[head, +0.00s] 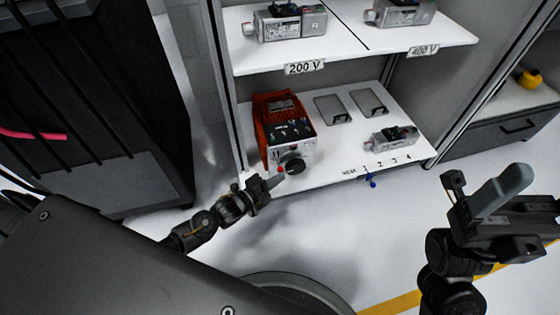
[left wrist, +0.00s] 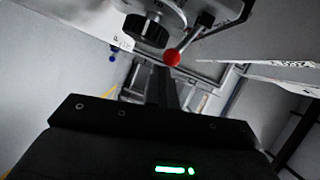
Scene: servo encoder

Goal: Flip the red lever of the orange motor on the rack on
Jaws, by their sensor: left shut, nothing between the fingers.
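The orange motor (head: 262,118) stands on the lower rack shelf at its left end, with a grey front and a black round knob (head: 292,166). Its red lever tip (head: 280,170) is beside the knob. In the left wrist view the lever shows as a red ball (left wrist: 172,58) on a thin rod, with the black knob (left wrist: 147,30) to its left. My left gripper (head: 273,182) is shut and empty, its fingertips close to the red ball; I cannot tell whether they touch. My right gripper (head: 505,188) looks shut and empty, away from the rack at the right.
Grey motors stand on the upper shelf (head: 350,58) and one (head: 390,138) on the lower shelf. Two grey plates (head: 332,109) lie between. A blue item (head: 373,182) hangs at the shelf's front edge. A dark cabinet (head: 95,110) stands left; floor in front is clear.

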